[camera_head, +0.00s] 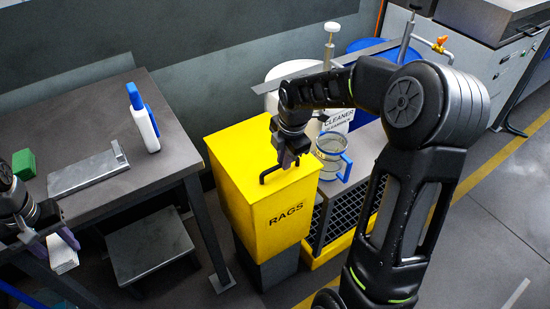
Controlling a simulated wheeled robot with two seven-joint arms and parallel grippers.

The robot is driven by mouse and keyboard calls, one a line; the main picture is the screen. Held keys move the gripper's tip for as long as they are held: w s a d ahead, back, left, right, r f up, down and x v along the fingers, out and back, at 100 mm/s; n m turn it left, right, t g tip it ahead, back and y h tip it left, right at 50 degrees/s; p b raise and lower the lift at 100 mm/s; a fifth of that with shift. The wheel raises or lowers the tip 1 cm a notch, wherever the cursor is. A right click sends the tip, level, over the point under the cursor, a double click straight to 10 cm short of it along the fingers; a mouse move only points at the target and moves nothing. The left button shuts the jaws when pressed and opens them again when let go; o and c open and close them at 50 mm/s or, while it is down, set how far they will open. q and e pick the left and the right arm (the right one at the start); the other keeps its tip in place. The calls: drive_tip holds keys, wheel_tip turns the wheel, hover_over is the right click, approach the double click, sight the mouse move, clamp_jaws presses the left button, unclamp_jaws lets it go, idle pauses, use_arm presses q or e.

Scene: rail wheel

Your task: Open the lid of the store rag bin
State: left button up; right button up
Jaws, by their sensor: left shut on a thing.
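The yellow rag bin (283,223), marked RAGS, stands upright in the middle of the head view. Its yellow lid (235,150) lies closed on top, with a black bar handle (266,174) near the front. My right gripper (289,160) points down over the lid beside the handle's right end. Its fingers are dark and small, so their gap and any contact with the handle are unclear. My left gripper (52,246) is at the left edge, away from the bin, shut on a white cloth-like thing (63,258).
A dark table (85,130) at left carries a white-blue bottle (143,118), a metal bracket (90,172) and a green block (24,164). A low step (150,250) stands below it. A jug (332,155) and a white CLEANER container (285,95) stand right of and behind the bin.

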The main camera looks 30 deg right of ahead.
clamp_jaws()
use_arm(q)
drive_tip(key=shift+r, duration=0.1)
use_arm(e)
drive_tip(key=shift+w+r, duration=0.1)
drive_tip(key=shift+r, duration=0.1)
idle(0.8)
